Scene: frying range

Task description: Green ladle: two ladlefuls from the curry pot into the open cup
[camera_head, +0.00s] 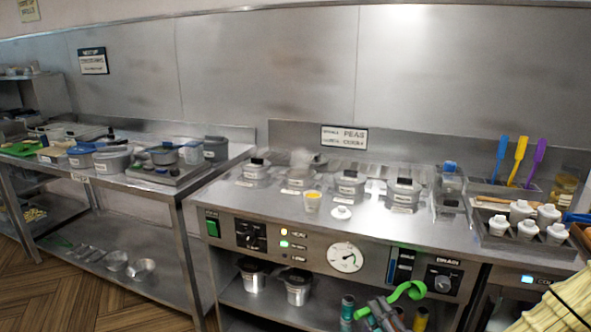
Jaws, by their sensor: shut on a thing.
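My gripper (380,315) is at the bottom edge, in front of the range. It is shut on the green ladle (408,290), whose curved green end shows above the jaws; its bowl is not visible. An open white cup (312,203) stands on the steel top, with yellow showing at its mouth. A white lid (341,213) lies to its right. Several lidded steel pots stand behind, among them a left pot (256,173), a middle pot (350,187) and a right pot (403,195). Their labels are too small to read, so I cannot tell which holds curry.
The range front (290,243) has knobs and a dial. Blue, yellow and purple spatulas (520,158) stand at the back right. A tray of white jars (524,224) is at the right. A side table (160,186) with containers is at the left. The counter's front strip is mostly clear.

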